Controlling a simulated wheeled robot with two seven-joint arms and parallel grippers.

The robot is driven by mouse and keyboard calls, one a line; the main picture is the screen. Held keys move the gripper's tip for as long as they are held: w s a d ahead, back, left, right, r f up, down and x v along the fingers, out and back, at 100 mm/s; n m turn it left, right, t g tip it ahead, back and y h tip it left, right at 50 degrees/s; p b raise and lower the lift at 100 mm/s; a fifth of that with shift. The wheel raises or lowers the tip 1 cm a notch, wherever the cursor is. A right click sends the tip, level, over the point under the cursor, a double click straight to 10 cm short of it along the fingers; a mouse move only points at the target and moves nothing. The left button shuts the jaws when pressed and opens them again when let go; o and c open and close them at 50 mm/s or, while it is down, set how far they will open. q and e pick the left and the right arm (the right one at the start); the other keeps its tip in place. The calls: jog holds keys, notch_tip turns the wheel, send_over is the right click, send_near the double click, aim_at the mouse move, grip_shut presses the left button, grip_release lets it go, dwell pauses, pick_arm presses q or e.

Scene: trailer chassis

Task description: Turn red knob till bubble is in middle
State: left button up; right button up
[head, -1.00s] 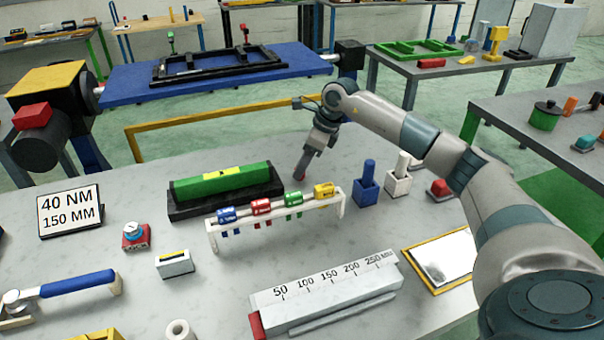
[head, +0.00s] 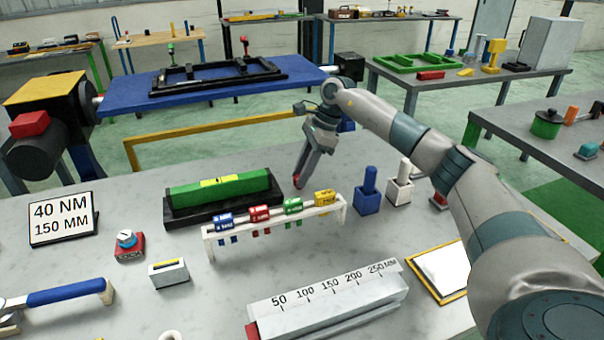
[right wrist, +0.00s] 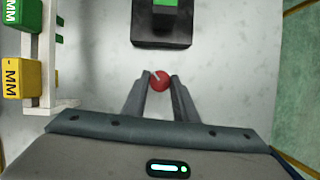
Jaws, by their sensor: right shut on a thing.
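The red knob (right wrist: 160,80) is round with a pale line on its top. In the right wrist view it sits between the fingertips of my right gripper (right wrist: 160,78), which is shut on it. In the head view the right gripper (head: 299,181) points down, and only a little of the red knob (head: 296,182) shows at its tips. The green level (head: 220,191) lies on a black base (head: 220,216) just left of the knob. Its yellow vial (head: 222,181) faces up with a dark mark near the middle; the bubble's exact place is too small to tell. My left gripper is not in view.
A white rack (head: 275,232) with coloured labelled tools stands just in front of the knob. Blue (head: 367,200) and white (head: 399,190) holders stand to the right. A long scale block (head: 328,305) lies nearer. Bare tabletop lies between the rack and the scale block.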

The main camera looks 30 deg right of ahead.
jog(key=o, duration=1)
jog(key=shift+d+r, duration=0.25)
jog(key=shift+r, duration=0.2)
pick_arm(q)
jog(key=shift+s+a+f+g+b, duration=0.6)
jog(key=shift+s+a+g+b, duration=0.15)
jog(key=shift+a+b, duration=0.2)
pick_arm(e)
jog(key=v, duration=1.6)
jog(key=shift+s+r, duration=0.1)
jog(key=shift+r, duration=0.15)
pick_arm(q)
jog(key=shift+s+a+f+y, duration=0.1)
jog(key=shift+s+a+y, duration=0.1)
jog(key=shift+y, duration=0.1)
pick_arm(e)
jog(key=shift+r, duration=0.1)
